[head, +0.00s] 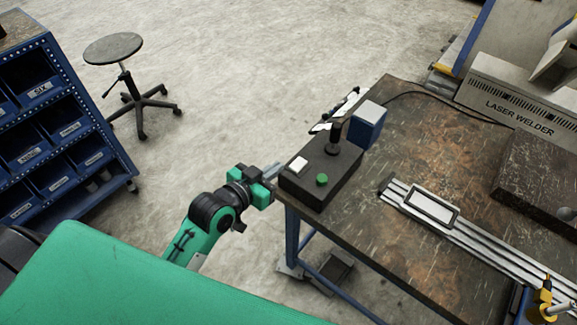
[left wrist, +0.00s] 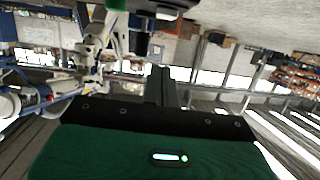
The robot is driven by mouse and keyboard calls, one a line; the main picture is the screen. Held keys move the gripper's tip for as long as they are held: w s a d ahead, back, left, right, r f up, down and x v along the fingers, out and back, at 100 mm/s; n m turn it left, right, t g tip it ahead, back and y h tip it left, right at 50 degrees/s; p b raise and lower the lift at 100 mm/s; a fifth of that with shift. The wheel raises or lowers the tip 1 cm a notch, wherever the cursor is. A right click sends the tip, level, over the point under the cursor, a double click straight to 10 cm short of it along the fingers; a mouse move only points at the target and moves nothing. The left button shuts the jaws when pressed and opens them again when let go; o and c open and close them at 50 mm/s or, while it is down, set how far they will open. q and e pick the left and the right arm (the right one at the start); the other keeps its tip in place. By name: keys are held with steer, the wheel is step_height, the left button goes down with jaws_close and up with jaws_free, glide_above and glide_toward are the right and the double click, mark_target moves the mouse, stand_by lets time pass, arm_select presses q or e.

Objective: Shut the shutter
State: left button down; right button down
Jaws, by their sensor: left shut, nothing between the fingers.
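A dark control box (head: 335,178) sits at the left corner of the worn workbench. It carries a white rocker or switch (head: 299,164), a green button (head: 322,180) and an upright black joystick (head: 334,138). No part is marked as the shutter, and I cannot tell which one it is. My left gripper (head: 272,169) is shut and empty, just left of the box near its white switch; I cannot tell whether it touches the box. Its closed fingers also show in the left wrist view (left wrist: 162,86). My right gripper is not in view.
A blue block with a white top (head: 367,125) stands behind the box. A rail with a framed carriage (head: 432,207) crosses the workbench (head: 400,125). A grey laser welder (head: 515,100) stands at the back right. A stool (head: 114,48) and blue bin rack (head: 60,125) stand left.

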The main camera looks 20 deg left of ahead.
arm_select(q)
steer(key=p, duration=0.1)
glide_above(288, 177)
steer(key=shift+s+f, duration=0.15)
steer(key=shift+f, duration=0.35)
steer(key=f, duration=0.3)
steer(key=shift+w+f, duration=0.2)
steer(key=shift+w, duration=0.05)
steer(key=shift+f+p, duration=0.3)
steer(key=shift+f, duration=0.25)
steer(key=shift+s+f+t+b, duration=0.1)
steer(key=shift+f+t+b, duration=0.2)
steer(key=shift+f+b, duration=0.6)
steer(key=shift+r+b, duration=0.3)
steer(key=shift+r, duration=0.25)
